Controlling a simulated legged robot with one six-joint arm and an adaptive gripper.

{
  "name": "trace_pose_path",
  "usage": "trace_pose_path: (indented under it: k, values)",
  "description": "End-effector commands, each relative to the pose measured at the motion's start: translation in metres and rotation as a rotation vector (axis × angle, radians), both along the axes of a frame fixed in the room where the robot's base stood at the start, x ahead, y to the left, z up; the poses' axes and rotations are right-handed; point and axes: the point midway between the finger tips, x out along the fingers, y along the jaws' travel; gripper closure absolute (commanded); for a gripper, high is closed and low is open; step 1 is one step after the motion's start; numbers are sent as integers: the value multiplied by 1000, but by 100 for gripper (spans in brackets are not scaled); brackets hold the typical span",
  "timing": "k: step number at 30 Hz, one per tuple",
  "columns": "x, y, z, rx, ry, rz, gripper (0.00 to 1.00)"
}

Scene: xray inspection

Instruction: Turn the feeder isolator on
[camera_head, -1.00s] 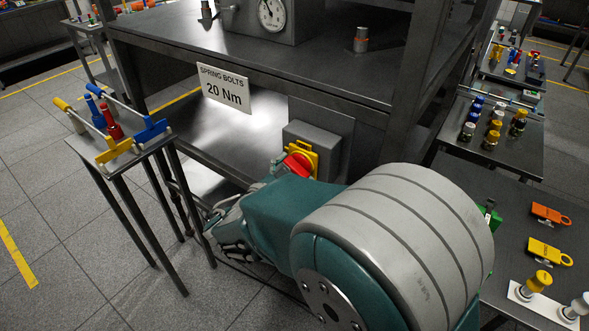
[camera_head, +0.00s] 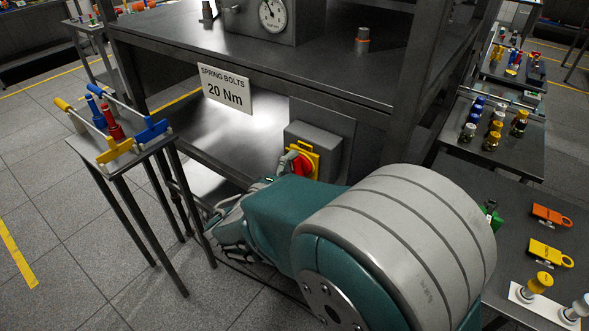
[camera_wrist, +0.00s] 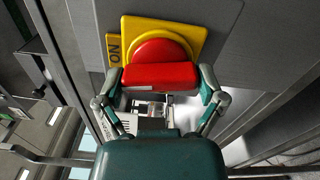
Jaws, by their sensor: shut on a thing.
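The feeder isolator shows in the wrist view as a red rotary handle (camera_wrist: 160,76) on a yellow plate (camera_wrist: 192,24) with an "ON" label (camera_wrist: 115,48) at its left. My gripper (camera_wrist: 161,84) has one finger at each end of the red handle bar and is shut on it. The bar lies across the wrist picture, level from left to right. In the head view the isolator's grey box (camera_head: 323,142) sits on a panel under the bench, and the red handle (camera_head: 303,166) is partly hidden by my arm and a finger.
A "20 Nm" sign (camera_head: 226,89) hangs on the bench edge left of the isolator. A small table (camera_head: 117,159) with coloured levers stands at left. A side table (camera_head: 505,248) with tags and posts is at right. The floor at far left is clear.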

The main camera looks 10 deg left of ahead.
Motion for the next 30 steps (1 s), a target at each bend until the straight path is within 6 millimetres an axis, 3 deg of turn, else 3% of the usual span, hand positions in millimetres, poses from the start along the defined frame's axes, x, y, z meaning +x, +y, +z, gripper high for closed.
trace_pose_path:
  k: [12, 29, 30]
  values:
    - [0, -1, -2, 176, -69, 0, 59]
    - [-1, -2, -4, 202, -74, -2, 59]
    - [-1, -2, -4, 202, -74, -2, 0]
